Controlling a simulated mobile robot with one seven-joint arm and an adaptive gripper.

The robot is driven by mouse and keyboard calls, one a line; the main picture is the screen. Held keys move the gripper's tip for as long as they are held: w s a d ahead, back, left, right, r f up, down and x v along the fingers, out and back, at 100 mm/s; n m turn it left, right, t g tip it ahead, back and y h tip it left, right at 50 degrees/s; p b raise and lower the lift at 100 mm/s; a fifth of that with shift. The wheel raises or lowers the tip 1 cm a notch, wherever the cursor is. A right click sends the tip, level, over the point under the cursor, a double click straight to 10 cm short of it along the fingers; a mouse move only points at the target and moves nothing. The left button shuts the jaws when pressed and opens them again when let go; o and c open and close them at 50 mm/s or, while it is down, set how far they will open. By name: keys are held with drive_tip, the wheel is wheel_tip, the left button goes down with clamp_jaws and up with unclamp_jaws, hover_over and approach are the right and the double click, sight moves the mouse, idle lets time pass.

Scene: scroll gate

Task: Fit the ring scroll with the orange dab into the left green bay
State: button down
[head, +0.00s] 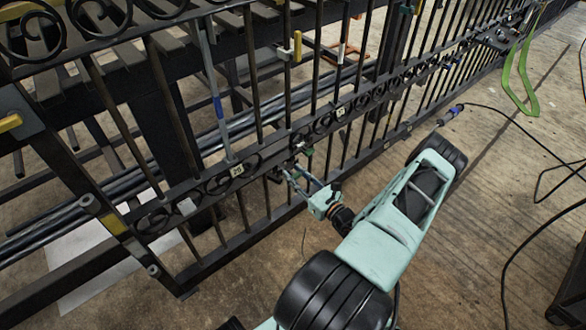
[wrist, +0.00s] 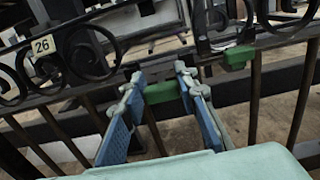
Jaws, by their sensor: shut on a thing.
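My gripper (head: 292,172) reaches the lower scroll band of the dark gate (head: 200,184) in the head view. In the wrist view my gripper (wrist: 160,74) has its blue-padded fingers set apart, shut on a dark piece, which I take to be the ring scroll. Its shape is mostly hidden and no orange dab shows. A green block, which I take to mark the left green bay (wrist: 163,91), shows between the fingers. A second green block (wrist: 238,57) lies to its right. I cannot tell whether the held piece is seated or touching the band.
A number plate 26 (wrist: 44,45) sits on the scrollwork left of my fingers. Upright gate bars (head: 258,75) stand close above the band. A yellow-handled clamp (head: 297,46) is higher up. A green strap (head: 522,72) and black cables (head: 515,232) lie at the right.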

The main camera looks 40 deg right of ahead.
drive_tip(key=shift+f, duration=0.1)
drive_tip(key=c, duration=1.5)
unclamp_jaws()
drive_tip(key=s, duration=0.7)
drive_tip(key=shift+s+d, duration=0.25)
drive_tip(key=shift+d, duration=0.05)
